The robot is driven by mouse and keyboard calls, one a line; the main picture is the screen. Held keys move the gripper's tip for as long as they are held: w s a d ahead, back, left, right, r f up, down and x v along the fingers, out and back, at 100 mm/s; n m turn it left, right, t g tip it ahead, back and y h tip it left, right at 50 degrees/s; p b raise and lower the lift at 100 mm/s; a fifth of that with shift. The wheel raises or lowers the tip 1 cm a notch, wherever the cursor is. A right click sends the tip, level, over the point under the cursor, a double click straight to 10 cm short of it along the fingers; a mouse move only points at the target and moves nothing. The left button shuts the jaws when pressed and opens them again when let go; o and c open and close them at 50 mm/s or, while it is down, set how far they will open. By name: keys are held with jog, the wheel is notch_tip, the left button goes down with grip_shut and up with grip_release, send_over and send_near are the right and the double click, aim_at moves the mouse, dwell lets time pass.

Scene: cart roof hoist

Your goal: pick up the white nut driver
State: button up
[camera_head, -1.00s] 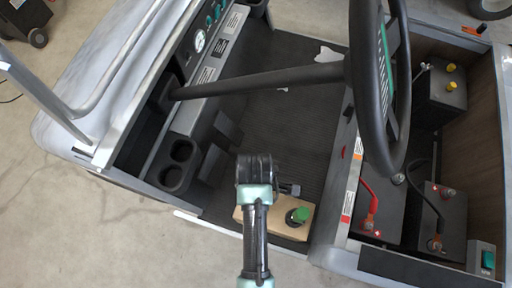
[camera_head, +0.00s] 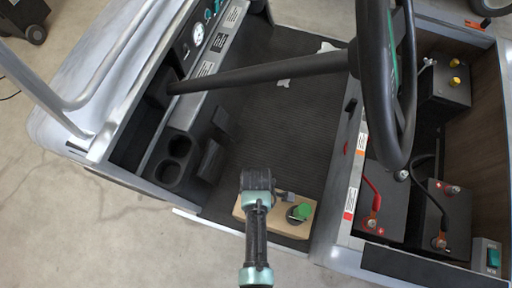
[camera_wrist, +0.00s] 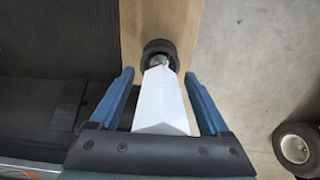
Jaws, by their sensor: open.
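A white, flat-sided piece (camera_wrist: 161,103), apparently the white nut driver's handle, lies between my fingers in the wrist view. It narrows toward a small silvery part inside a dark round ring (camera_wrist: 160,48) on a tan block. My gripper (camera_wrist: 160,98) is open, with one blue finger on each side of the white piece and visible gaps. In the head view my gripper (camera_head: 258,180) is over the left part of the tan block (camera_head: 270,221). The white piece cannot be made out there; my gripper may hide it.
A green-topped round item (camera_head: 302,211) stands on the block's right part. Cup holders (camera_head: 174,160) are to the left, and the steering column (camera_head: 260,73) crosses above the dark floor mat (camera_head: 290,130). The battery bay (camera_head: 430,200) is to the right. Bare floor lies in front.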

grip_shut()
dwell(0.4)
dwell(1.0)
